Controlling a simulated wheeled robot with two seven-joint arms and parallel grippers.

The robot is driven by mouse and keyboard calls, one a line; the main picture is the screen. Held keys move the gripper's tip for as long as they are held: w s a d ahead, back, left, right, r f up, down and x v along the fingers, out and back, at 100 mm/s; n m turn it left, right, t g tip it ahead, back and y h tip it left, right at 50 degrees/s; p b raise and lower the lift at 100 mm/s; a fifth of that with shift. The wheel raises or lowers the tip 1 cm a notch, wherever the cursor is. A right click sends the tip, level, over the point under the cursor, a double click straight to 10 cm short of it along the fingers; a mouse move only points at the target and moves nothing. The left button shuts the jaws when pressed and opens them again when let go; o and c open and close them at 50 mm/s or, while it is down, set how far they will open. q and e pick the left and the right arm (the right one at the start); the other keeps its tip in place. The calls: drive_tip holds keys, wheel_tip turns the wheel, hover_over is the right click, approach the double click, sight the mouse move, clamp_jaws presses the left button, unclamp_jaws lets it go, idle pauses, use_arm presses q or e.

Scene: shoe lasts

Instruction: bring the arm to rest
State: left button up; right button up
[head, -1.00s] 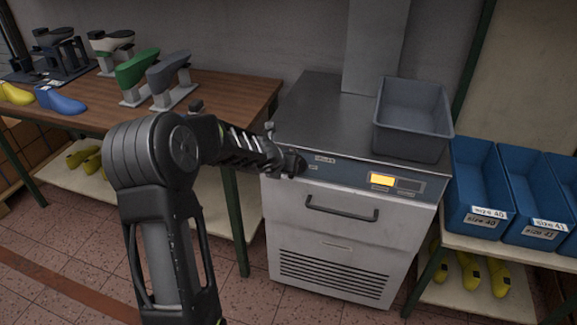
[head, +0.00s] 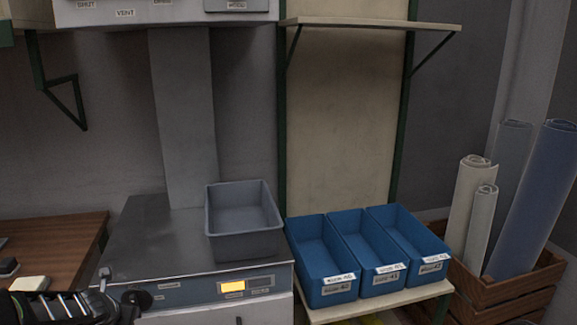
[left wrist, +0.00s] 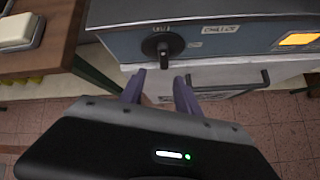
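My left gripper (left wrist: 160,92) shows in the left wrist view with its two purple fingers apart and nothing between them. It is in front of the steel machine's control panel (left wrist: 225,40), just below a black knob (left wrist: 162,46). I cannot tell whether the fingers touch anything. In the head view part of my left arm (head: 55,307) shows at the bottom left corner, close to the machine's panel (head: 190,291). My right gripper is in neither view.
A grey bin (head: 240,240) stands on the steel machine (head: 150,235). Three blue bins (head: 328,290) sit on a shelf to its right. A wooden crate (head: 500,293) of rolls stands at the far right. A wooden table (head: 75,240) is at the left.

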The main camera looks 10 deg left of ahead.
use_arm(q)
drive_tip(key=s+d+f+m+g+h, duration=0.15)
drive_tip(key=s+d+f+m, duration=0.35)
drive_tip(key=d+f+m, duration=0.5)
drive_tip(key=s+d+f+m+g+h, duration=0.15)
drive_tip(key=s+d+f+m, duration=0.35)
drive_tip(key=d+f+m, duration=0.5)
drive_tip(key=s+d+f+m+g+h, duration=0.2)
drive_tip(key=s+d+f+m, duration=0.2)
drive_tip(key=s+d+m, duration=0.3)
drive_tip(key=s+d+f+m+g+h, duration=0.2)
drive_tip(key=s+d+m, duration=0.5)
drive_tip(key=s+d, duration=0.6)
drive_tip(key=shift+d+f+m+g, duration=0.3)
drive_tip(key=shift+d+f, duration=0.05)
drive_tip(key=shift+f, duration=0.55)
